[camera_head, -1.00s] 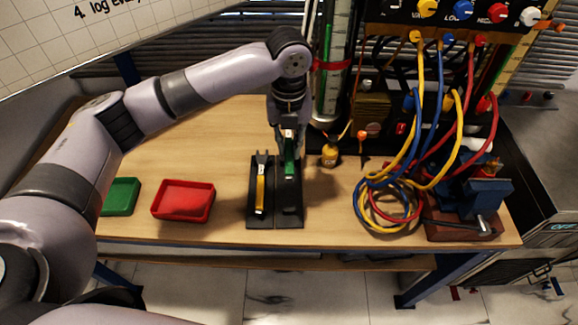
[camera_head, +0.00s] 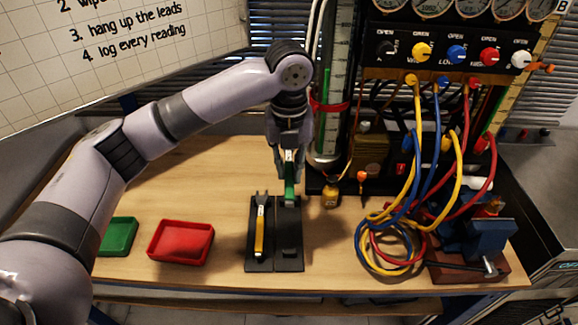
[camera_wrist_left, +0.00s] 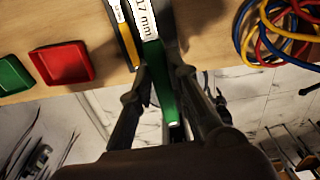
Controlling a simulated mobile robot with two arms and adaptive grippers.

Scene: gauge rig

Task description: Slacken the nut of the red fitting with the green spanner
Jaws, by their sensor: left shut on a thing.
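The green spanner (camera_head: 290,187) is held by my left gripper (camera_head: 289,168), its green handle hanging down over the back of the black tool tray (camera_head: 289,266). In the left wrist view the green spanner (camera_wrist_left: 158,82), with a white "17 mm" label, stands between the shut fingers of the left gripper (camera_wrist_left: 160,92). A red end piece (camera_head: 482,144) at the right of the rig may be the red fitting; its nut is too small to make out. My right gripper is not in view.
A yellow spanner (camera_head: 260,232) lies in the tray's left slot. A red bin (camera_head: 181,259) and a green bin (camera_head: 118,236) stand at the left. Coiled hoses (camera_head: 392,246) and a blue vise (camera_head: 487,240) stand at the right. The wooden table is clear at the back left.

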